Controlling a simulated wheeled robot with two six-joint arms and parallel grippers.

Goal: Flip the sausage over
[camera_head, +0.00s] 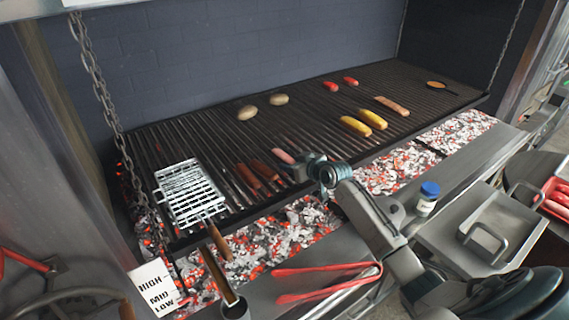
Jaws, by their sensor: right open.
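A pink sausage (284,156) lies on the grill grate (215,140), and two darker brown sausages, one on the left (248,176) and one on the right (265,170), lie to its left. My right gripper (298,167) is low over the front of the grate, open, right beside the near end of the pink sausage. The fingers are small here, and I cannot tell whether they touch or straddle it. A longer tan sausage (392,105) lies farther right. My left gripper is not in view.
Embers (290,232) glow below. Red tongs (330,275) and a blue-capped jar (427,198) are on the front ledge.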

